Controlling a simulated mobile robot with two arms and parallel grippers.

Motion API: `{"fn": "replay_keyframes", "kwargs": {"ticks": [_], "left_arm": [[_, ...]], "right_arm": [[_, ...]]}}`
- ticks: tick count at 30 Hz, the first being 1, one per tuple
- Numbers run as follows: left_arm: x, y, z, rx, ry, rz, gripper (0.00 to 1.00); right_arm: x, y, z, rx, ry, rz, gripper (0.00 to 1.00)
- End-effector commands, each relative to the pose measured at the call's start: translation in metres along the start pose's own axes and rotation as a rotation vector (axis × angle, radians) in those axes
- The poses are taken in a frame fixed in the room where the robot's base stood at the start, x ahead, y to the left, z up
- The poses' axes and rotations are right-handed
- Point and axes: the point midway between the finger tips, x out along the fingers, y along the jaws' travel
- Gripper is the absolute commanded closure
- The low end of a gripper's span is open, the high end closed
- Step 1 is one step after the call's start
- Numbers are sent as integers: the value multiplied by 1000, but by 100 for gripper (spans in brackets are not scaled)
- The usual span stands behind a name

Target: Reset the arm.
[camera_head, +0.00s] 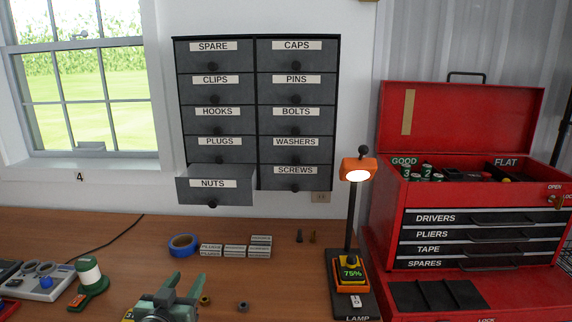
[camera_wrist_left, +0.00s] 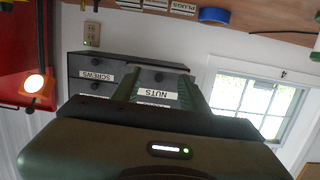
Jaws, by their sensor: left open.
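My left gripper (camera_head: 184,284) is at the bottom of the head view, over the front part of the workbench. Its two green fingers are apart with nothing between them. In the left wrist view, which is upside down, the open fingers (camera_wrist_left: 160,88) frame the NUTS drawer. That drawer (camera_head: 213,191) is pulled out from the bottom left of the dark cabinet (camera_head: 257,120), while the other drawers look shut. The gripper is apart from the drawer. My right gripper does not show.
The wooden bench (camera_head: 100,240) holds blue tape (camera_head: 183,245), small labelled boxes (camera_head: 234,251), a nut (camera_head: 243,306), bolts (camera_head: 312,237) and a lit lamp (camera_head: 356,172). A red toolbox (camera_head: 460,110) stands open at right.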

Motion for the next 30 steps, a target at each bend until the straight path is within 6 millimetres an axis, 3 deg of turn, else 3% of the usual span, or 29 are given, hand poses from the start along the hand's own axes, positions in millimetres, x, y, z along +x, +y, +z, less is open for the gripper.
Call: {"fn": "replay_keyframes", "kwargs": {"ticks": [5, 10, 15, 18, 24, 30], "left_arm": [[-23, 7, 46, 15, -134, 12, 56], [-61, 15, 103, 32, -312, 26, 56], [-129, 25, 173, 53, -565, 46, 56], [-170, 29, 204, 65, -700, 55, 56], [-237, 34, 241, 80, -902, 69, 56], [-295, 37, 262, 93, -1063, 79, 56]], "right_arm": [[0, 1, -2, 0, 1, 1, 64], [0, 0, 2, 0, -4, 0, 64], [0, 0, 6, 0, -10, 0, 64], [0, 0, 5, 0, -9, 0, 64], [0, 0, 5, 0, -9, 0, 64], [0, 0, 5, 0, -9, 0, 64]]}}
